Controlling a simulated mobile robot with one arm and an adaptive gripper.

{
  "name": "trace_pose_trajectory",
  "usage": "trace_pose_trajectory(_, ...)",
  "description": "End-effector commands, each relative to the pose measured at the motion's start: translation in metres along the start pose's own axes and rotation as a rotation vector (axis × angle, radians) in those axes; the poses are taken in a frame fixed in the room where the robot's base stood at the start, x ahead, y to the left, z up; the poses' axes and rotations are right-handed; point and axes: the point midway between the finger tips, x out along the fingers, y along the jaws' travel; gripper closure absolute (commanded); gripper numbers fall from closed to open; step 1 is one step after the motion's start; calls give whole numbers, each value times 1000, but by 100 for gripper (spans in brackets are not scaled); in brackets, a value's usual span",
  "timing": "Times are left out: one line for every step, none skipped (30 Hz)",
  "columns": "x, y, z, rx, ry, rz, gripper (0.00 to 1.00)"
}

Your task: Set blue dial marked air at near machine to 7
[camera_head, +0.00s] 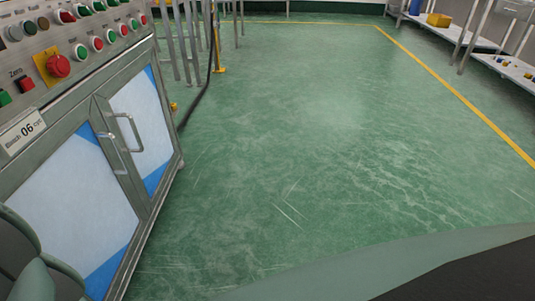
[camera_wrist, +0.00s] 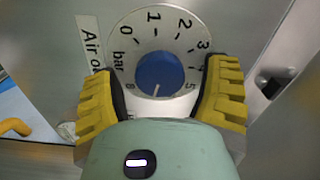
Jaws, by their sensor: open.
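The blue dial (camera_wrist: 168,70) sits on a round white scale plate marked "bar" in the wrist view. The numbers 0, 1, 2, 3 and 5 are readable around it. A small white mark on the dial points down and slightly left; the numbers at the bottom are hidden by my gripper. A label starting "Air o" (camera_wrist: 90,43) is left of the scale, partly cut off. My gripper (camera_wrist: 161,73) is open, its yellow fingers on either side of the dial. A gap shows between each finger and the dial.
A machine's button panel (camera_head: 58,66) and cabinet doors (camera_head: 127,131) with handles stand at the left in the head view. A black hose (camera_head: 199,97) and metal posts are behind it. Shelving (camera_head: 510,66) stands far right. The green floor between is clear.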

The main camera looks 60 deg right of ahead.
Motion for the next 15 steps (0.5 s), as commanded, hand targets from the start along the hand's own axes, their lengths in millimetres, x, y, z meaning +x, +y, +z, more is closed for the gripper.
trace_pose_trajectory(0, 0, 0, 0, 0, 0, 25)
trace_pose_trajectory(-1, 0, 0, 0, -1, 0, 25)
trace_pose_trajectory(-3, 0, 1, 0, -1, 0, 25)
trace_pose_trajectory(-5, 0, 1, 1, -2, 0, 25)
trace_pose_trajectory(-7, 0, 1, 1, -2, 0, 25)
trace_pose_trajectory(-11, 0, 1, 0, -2, 0, 25)
trace_pose_trajectory(-15, 0, 2, 0, -3, 0, 25)
trace_pose_trajectory(-20, 0, 1, -1, -3, 0, 25)
trace_pose_trajectory(-26, 1, 1, -1, -3, 1, 25)
trace_pose_trajectory(-31, 0, 1, -1, -3, 1, 25)
trace_pose_trajectory(-36, 1, 1, -2, -4, 1, 25)
trace_pose_trajectory(-45, 1, 2, -2, -6, 2, 25)
trace_pose_trajectory(-51, 1, 2, 0, -6, 3, 25)
trace_pose_trajectory(-57, 1, 1, 0, -4, 1, 25)
trace_pose_trajectory(-64, 0, 1, -2, -4, 0, 25)
